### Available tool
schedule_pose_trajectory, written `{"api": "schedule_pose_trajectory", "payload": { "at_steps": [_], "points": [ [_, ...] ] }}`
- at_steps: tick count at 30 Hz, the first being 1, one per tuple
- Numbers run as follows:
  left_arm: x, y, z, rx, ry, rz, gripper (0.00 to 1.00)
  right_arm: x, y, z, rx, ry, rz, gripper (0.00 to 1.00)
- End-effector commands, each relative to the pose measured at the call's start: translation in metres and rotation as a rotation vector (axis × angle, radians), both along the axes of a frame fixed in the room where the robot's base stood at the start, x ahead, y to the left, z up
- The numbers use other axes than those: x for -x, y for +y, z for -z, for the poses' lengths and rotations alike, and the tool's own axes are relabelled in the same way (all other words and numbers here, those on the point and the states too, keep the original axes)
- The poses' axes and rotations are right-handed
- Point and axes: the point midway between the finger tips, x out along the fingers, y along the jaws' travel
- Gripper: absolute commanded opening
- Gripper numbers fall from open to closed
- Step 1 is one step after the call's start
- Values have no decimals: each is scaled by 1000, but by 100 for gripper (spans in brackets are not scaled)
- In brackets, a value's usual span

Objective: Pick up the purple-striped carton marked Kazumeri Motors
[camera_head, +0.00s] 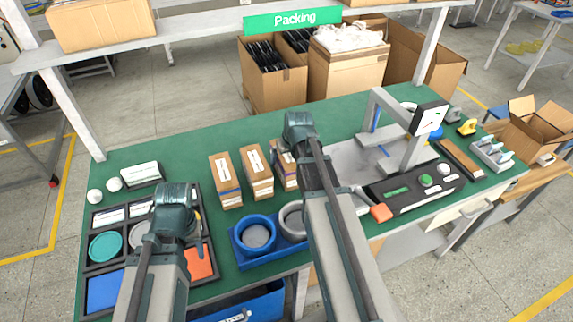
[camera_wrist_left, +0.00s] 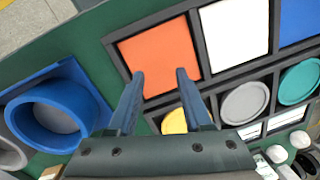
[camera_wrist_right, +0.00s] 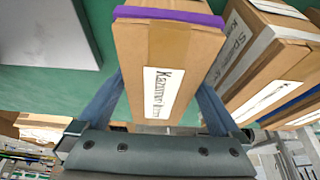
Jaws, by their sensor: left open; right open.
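The purple-striped carton (camera_wrist_right: 165,60) is a brown box with a purple band across one end and a white label starting "Kazumeri". In the head view it is the rightmost of three cartons (camera_head: 289,180), partly hidden by my right arm. My right gripper (camera_wrist_right: 162,85) is open, with one finger on each side of the carton in the right wrist view; I cannot tell whether they touch it. My left gripper (camera_wrist_left: 158,75) is open and empty above the parts tray (camera_head: 208,226), near its orange compartment (camera_wrist_left: 158,55).
Two similar cartons stand left of it, the middle one (camera_head: 257,176) and the left one (camera_head: 225,183). A blue ring holder (camera_head: 240,262) is in front. A press-like fixture (camera_head: 415,190) stands at right. The green table behind the cartons is mostly clear.

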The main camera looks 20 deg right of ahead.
Motion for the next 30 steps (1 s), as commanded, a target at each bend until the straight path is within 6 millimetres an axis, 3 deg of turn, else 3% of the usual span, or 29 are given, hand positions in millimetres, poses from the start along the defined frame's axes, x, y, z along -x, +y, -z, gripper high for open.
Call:
{"api": "schedule_pose_trajectory", "payload": {
  "at_steps": [5,21,30],
  "points": [
    [0,0,0,0,0,0,50,0,0,0,0,0,0,96],
    [0,0,0,0,0,0,50,0,0,0,0,0,0,0],
    [0,0,-1,0,0,0,50,0,0,-1,0,-1,0,0]
  ]
}}
